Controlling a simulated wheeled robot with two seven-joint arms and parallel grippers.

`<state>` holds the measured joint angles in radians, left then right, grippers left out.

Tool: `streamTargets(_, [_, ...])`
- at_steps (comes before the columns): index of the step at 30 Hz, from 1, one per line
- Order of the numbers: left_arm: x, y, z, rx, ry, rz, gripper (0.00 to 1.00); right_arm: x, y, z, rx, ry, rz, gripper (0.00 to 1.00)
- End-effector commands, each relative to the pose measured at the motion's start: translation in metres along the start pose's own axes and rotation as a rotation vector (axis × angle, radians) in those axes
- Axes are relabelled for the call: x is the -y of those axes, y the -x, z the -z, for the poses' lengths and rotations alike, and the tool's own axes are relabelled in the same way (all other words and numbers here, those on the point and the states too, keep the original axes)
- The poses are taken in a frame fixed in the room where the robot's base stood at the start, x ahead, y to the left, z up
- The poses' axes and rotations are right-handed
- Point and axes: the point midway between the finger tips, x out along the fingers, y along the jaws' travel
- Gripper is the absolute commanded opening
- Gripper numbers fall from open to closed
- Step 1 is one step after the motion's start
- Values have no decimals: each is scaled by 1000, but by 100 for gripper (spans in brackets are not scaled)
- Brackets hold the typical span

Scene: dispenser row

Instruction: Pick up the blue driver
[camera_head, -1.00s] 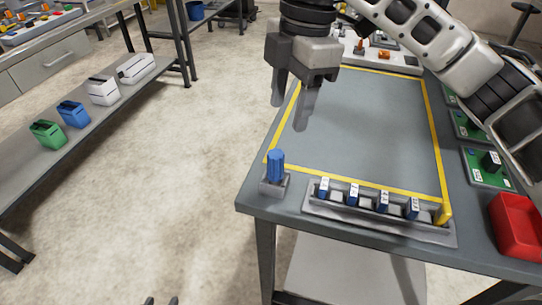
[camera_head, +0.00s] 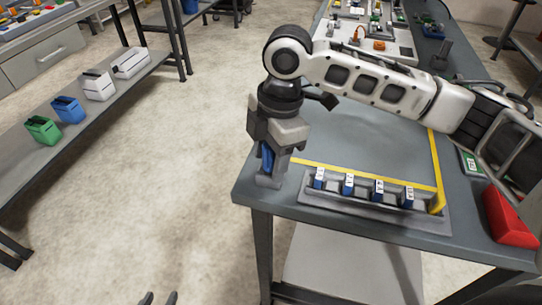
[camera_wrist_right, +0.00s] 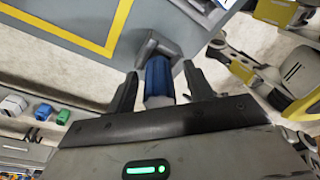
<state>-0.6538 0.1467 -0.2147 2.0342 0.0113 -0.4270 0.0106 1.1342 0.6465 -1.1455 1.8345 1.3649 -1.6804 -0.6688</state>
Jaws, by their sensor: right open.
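The blue driver (camera_head: 266,156) stands upright in a small grey holder (camera_head: 268,182) at the near left corner of the workbench. My right gripper (camera_head: 272,168) is down over it, its fingers on either side of the handle. In the right wrist view, the blue handle (camera_wrist_right: 158,76) sits between the two open fingers (camera_wrist_right: 160,82), with a gap visible on each side. The holder (camera_wrist_right: 160,45) shows just beyond the fingertips.
A grey rack (camera_head: 375,207) with several blue, white-topped pieces lies along the bench's near edge, right of the holder. A red bin (camera_head: 508,218) stands at the right. Yellow tape (camera_head: 436,165) borders the clear bench middle. A left shelf (camera_head: 100,113) carries several small bins.

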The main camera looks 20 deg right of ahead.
Motion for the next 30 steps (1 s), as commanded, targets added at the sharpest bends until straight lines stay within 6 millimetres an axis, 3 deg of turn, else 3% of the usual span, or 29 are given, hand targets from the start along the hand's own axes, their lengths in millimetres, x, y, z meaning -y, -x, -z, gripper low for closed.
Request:
streamTargets(5, [0,0,0,1,0,0,36,0,0,0,1,-1,0,52])
streamTargets(10, [0,0,-2,3,0,1,36,0,0,0,1,-1,0,8])
streamTargets(11, [0,0,-2,4,0,1,36,0,0,0,1,-1,0,3])
streamTargets(23, [-1,2,-9,18,3,0,36,-1,5,1,0,-1,-2,3])
streamTargets(30, [-1,0,-11,19,3,-1,36,-1,34,3,0,-2,-5,3])
